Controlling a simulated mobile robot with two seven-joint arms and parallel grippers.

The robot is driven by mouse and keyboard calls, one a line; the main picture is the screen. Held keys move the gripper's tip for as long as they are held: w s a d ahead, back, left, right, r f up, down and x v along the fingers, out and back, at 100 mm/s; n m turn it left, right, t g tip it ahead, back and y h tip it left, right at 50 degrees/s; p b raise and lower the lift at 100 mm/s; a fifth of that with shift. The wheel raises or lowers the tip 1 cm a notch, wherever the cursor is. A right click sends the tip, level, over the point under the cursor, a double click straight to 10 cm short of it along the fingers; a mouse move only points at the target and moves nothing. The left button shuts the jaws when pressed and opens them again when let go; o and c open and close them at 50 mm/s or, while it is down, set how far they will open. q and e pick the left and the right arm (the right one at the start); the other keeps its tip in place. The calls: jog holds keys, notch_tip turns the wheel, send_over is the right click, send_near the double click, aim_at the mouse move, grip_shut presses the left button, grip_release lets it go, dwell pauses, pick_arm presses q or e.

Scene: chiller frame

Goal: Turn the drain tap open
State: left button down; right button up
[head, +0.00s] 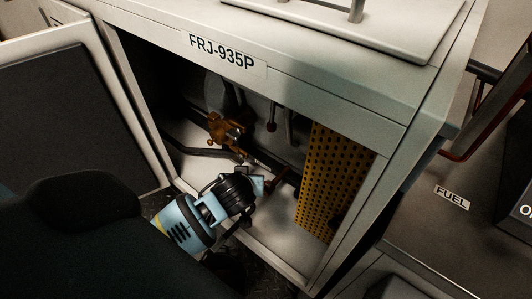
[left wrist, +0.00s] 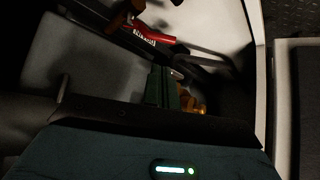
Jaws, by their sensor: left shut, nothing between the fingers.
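My left gripper (head: 262,184) reaches into the open cabinet low down, its fingers shut with nothing between them. The shut fingers also show in the left wrist view (left wrist: 162,84). A dark red tap-like part (head: 282,180) is just right of the fingertips; I cannot tell whether they touch. In the left wrist view a red lever with a white label (left wrist: 152,34) lies beyond the fingertips, with a gap in the picture. A brass valve (head: 225,132) sits further back left. Which part is the drain tap is not clear. My right gripper is not in view.
The cabinet (head: 290,75), labelled FRJ-935P, frames the opening. Its open door (head: 75,110) is at the left. A yellow perforated panel (head: 330,180) stands inside at the right. Pipes hang at the back. Bare cabinet floor (head: 270,225) lies in front of the red part.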

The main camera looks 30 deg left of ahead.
pick_arm(q)
jog(key=shift+a, duration=0.1)
jog(key=b+x, duration=0.3)
jog(key=x, duration=0.6)
jog(key=shift+s, duration=0.15)
jog(key=shift+w+a+f, duration=0.2)
jog(key=shift+w+f, duration=0.15)
